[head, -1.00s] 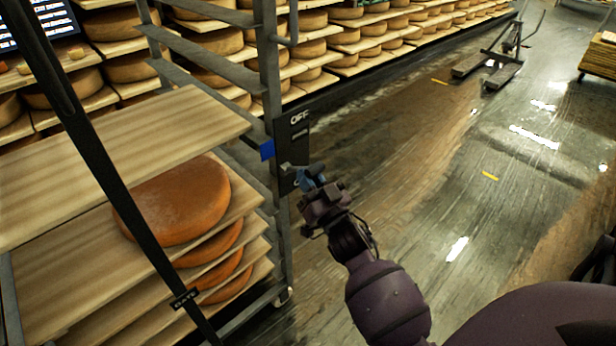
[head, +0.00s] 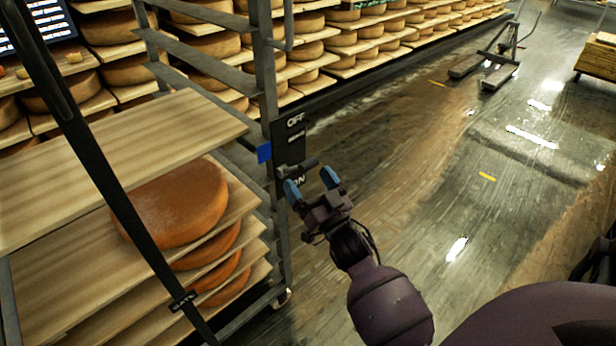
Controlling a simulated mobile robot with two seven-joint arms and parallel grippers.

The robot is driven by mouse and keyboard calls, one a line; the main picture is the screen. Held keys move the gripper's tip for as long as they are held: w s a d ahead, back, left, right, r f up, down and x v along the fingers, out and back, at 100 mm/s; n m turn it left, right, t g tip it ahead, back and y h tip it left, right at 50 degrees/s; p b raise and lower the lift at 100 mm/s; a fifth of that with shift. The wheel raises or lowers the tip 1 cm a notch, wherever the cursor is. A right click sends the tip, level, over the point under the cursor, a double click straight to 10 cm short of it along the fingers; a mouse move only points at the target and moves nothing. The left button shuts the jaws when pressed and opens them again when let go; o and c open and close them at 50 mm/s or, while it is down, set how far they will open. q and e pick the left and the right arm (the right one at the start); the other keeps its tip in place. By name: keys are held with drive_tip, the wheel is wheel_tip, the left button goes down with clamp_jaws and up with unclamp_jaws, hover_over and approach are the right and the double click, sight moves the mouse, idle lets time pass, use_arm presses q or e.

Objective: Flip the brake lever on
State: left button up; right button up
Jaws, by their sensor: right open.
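The black brake panel (head: 290,143) is fixed to the upright post of the rack. It reads OFF at the top and ON at the bottom. The dark brake lever (head: 302,168) sticks out from the panel's lower part, just above the ON label. My right gripper (head: 312,184) is in front of the panel's lower end, with its two blue-tipped fingers spread apart. The fingertips are close to the lever, just below it; I cannot tell whether they touch it. Nothing shows held between them. My left gripper is not in view.
The grey metal rack (head: 262,70) on the left holds wooden boards with orange cheese wheels (head: 178,205). A dark slanted bar labelled GATE (head: 183,301) crosses in front. Shelves of cheese line the back. A pallet jack (head: 490,62) stands far off. The wet floor at right is mostly clear.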

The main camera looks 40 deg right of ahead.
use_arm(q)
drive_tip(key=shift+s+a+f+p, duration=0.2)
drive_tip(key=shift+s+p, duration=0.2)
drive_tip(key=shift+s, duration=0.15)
use_arm(e)
drive_tip(key=v, duration=0.9)
drive_tip(key=shift+s, duration=0.25)
